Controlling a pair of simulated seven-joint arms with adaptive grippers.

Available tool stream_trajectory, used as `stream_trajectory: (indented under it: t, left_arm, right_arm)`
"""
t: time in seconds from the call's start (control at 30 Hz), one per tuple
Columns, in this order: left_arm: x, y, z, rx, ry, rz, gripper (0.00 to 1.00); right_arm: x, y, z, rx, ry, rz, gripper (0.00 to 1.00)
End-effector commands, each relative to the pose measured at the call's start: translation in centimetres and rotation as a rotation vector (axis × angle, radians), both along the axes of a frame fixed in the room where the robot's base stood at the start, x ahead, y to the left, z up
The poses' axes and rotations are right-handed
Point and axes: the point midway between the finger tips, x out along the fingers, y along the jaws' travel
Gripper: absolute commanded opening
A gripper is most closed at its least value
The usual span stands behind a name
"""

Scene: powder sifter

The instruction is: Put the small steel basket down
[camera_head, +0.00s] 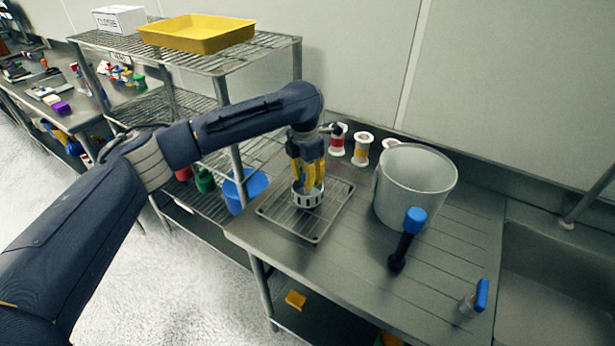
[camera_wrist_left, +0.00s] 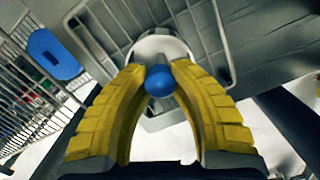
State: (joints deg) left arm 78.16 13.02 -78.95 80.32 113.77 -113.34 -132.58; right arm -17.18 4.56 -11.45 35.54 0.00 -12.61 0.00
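The small steel basket (camera_head: 307,197) is a short slotted cylinder, upright over the wire rack tray (camera_head: 277,222) on the steel table. I cannot tell whether it touches the rack. My left gripper (camera_head: 308,184) points straight down with its yellow fingers at the basket's top. In the left wrist view the fingertips (camera_wrist_left: 160,76) close in on both sides of a round blue knob (camera_wrist_left: 160,82). The pale basket (camera_wrist_left: 158,46) shows behind the knob, over the tray (camera_wrist_left: 103,28). The knob is hidden in the head view. My right gripper is not in view.
A large grey bucket (camera_head: 413,190) stands right of the tray. A blue-capped black tool (camera_head: 407,238) and a blue-handled item (camera_head: 478,297) are nearer the front. Several spools (camera_head: 361,149) line the back. A wire shelf with a yellow tray (camera_head: 197,34) stands left; a sink lies right.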

Motion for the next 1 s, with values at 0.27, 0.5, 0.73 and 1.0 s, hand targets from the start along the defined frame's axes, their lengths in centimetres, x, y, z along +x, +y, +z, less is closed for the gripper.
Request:
stream_trajectory:
  t: [0.27, 0.5, 0.73, 1.0]
  left_arm:
    - [0.0, 0.0, 0.1, 0.000, 0.000, 0.000, 0.38]
    - [0.0, 0.0, 0.6, -0.001, -0.001, -0.001, 0.38]
    - [0.0, 0.2, 4.0, 0.000, -0.004, -0.001, 0.38]
    - [-0.2, 0.4, 8.6, 0.000, -0.002, -0.001, 0.38]
  right_arm:
    - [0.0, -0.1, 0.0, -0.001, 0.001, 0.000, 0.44]
    - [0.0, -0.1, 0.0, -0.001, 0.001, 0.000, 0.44]
    - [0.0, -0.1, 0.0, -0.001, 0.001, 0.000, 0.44]
    - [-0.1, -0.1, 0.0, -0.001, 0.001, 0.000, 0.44]
